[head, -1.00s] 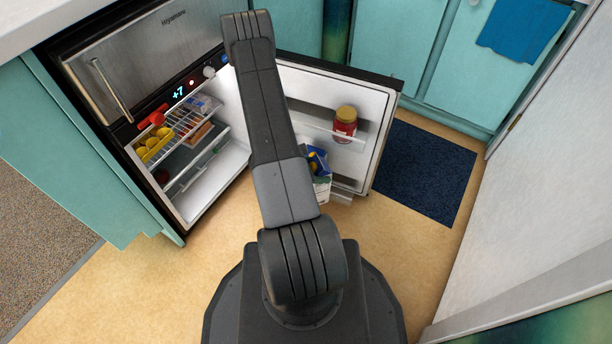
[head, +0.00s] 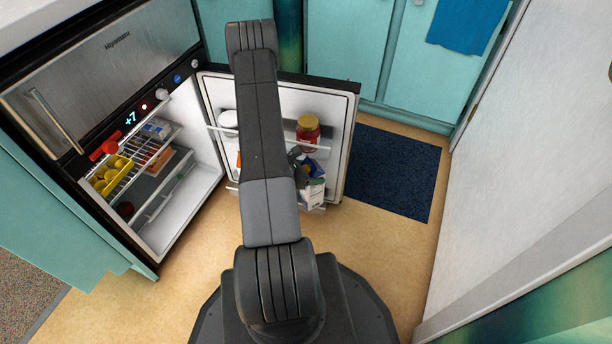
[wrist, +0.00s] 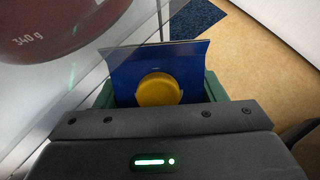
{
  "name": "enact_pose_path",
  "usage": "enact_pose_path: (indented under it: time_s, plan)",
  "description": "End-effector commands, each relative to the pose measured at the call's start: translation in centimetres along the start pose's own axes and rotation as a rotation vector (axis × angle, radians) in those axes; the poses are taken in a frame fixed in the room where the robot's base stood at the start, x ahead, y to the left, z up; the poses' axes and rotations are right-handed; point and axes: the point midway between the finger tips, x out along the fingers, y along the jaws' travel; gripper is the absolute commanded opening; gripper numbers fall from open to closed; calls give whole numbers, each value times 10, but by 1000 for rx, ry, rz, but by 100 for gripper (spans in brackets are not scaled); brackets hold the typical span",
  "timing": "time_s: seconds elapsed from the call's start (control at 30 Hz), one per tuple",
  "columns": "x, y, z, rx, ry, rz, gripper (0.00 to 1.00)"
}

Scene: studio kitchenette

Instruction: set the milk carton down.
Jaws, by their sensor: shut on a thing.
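The milk carton (head: 313,192) has a white lower body and a blue top with a yellow cap. In the wrist view the blue top of the carton (wrist: 190,58) stands between the green fingers of my gripper (wrist: 158,90), which is shut on it. In the head view the carton is in front of the open fridge door's inner side, below the red jar. My gripper (head: 296,155) is mostly hidden behind my arm there. I cannot tell whether the carton's base touches a door shelf.
The fridge door (head: 349,120) stands open. A red jar with a yellow lid (head: 307,132) sits on its upper shelf and looms close at the wrist view's upper left (wrist: 60,25). A white tub (head: 228,122) is further left. A dark blue mat (head: 393,172) lies right of the door.

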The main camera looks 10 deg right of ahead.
Motion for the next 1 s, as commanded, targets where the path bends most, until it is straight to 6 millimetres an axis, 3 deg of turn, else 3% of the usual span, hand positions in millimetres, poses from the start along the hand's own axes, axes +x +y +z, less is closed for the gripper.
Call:
enact_pose_path:
  time_s: [0.4,0.43,0.53,1.0]
  plan:
    - [2,1,-2,2,-4,1,0]
    - [2,0,-3,0,-1,0,65]
    - [1,0,-3,0,-1,0,85]
    - [-8,0,0,-1,-1,1,85]
